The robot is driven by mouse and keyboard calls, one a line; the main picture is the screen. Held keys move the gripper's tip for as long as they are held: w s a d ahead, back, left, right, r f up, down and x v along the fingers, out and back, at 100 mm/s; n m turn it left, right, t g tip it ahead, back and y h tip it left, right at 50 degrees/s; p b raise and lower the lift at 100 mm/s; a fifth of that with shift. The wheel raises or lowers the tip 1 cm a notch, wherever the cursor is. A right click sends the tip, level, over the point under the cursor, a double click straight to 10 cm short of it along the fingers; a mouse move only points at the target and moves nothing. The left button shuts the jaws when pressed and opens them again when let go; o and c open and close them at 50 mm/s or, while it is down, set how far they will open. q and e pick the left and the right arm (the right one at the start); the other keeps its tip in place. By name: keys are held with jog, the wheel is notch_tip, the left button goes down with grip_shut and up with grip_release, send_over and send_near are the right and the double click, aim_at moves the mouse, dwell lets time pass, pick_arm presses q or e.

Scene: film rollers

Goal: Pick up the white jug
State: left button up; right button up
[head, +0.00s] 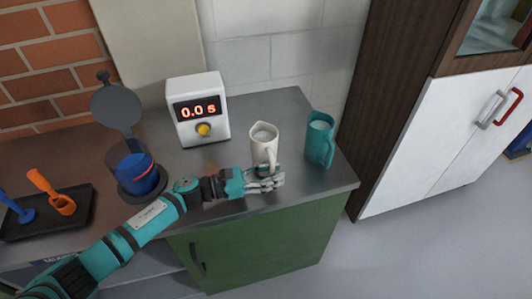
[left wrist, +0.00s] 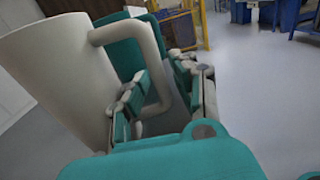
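The white jug (head: 263,146) stands upright on the metal worktop, with liquid in it and its handle toward the front right. It also fills the left side of the left wrist view (left wrist: 50,75). My left gripper (head: 270,181) is low at the jug's front, at the handle. In the left wrist view its fingers (left wrist: 161,80) stand apart, one on either side of the handle, with a gap showing; firm contact cannot be made out. The jug's lower front is partly hidden by the gripper in the head view. My right gripper is not in view.
A teal jug (head: 320,140) stands close to the right of the white one. A white timer box (head: 198,109) reading 0.0 s is behind left. A blue container (head: 137,175) on a dark base and a black tray (head: 75,222) with tools are at left. The worktop's front edge is near.

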aim_at(271, 168)
pick_arm(q)
grip_shut()
dwell(0.4)
jog(key=shift+r, duration=0.15)
jog(key=shift+r, duration=0.7)
jog(key=shift+s+r+b, duration=0.15)
jog(key=shift+s+r, duration=0.05)
jog(key=shift+r, duration=0.3)
jog(key=shift+s+r+b, duration=0.15)
jog(key=shift+r, duration=0.3)
jog(key=s+d+r+b, duration=0.1)
jog(key=s, duration=1.4)
jog(key=shift+s+d+r, duration=0.15)
jog(key=shift+r, duration=0.1)
